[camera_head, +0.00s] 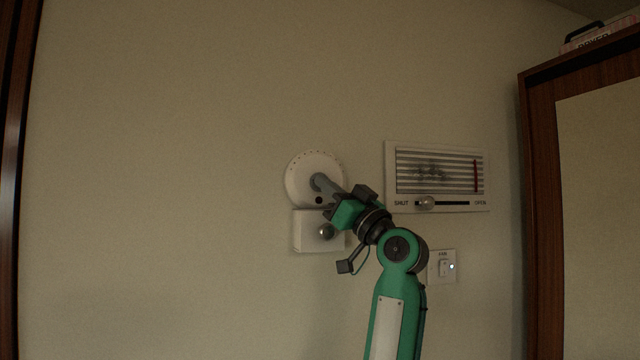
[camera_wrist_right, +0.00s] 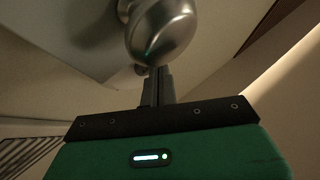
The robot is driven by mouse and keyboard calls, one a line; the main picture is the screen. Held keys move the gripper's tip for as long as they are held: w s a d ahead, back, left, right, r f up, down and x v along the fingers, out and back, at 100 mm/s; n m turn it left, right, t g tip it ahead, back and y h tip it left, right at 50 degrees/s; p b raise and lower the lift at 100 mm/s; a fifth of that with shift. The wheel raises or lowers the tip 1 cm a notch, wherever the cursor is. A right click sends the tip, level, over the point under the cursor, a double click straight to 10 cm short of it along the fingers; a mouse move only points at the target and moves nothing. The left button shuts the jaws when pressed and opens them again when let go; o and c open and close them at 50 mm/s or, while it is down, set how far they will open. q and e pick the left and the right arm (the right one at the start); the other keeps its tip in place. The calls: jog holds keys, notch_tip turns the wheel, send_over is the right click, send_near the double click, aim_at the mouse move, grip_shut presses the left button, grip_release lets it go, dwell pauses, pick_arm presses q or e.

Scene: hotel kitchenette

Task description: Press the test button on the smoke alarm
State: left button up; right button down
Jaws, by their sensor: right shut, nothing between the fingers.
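The smoke alarm is a round white disc (camera_head: 299,172) on the wall, left of centre in the head view. My right arm comes up from below, and its shut, empty gripper (camera_head: 317,181) has its fingertips in front of the disc's middle. Whether they touch it I cannot tell. The fingers cover the disc's centre, so no button shows clearly there; a small dark spot shows low on the disc. In the wrist view the closed fingers (camera_wrist_right: 158,86) run up behind a shiny round metal knob (camera_wrist_right: 162,38). My left gripper is not in view.
A white box (camera_head: 305,233) with the round metal knob (camera_head: 326,231) sits just below the alarm, close to my gripper. A vent (camera_head: 438,157) with a slider and a fan switch (camera_head: 443,267) are on the right. A tall wooden cabinet (camera_head: 541,200) stands far right. The left wall is bare.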

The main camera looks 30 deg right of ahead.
jog(key=shift+w, duration=0.1)
dwell(0.4)
jog(key=shift+s+a+b, duration=0.15)
jog(key=shift+s+b, duration=0.2)
jog(key=shift+s, duration=0.35)
jog(key=s, duration=0.2)
jog(key=s+a+b, duration=0.1)
jog(key=s, duration=0.2)
jog(key=shift+a, duration=0.1)
jog(key=shift+w+f, duration=0.1)
dwell(0.8)
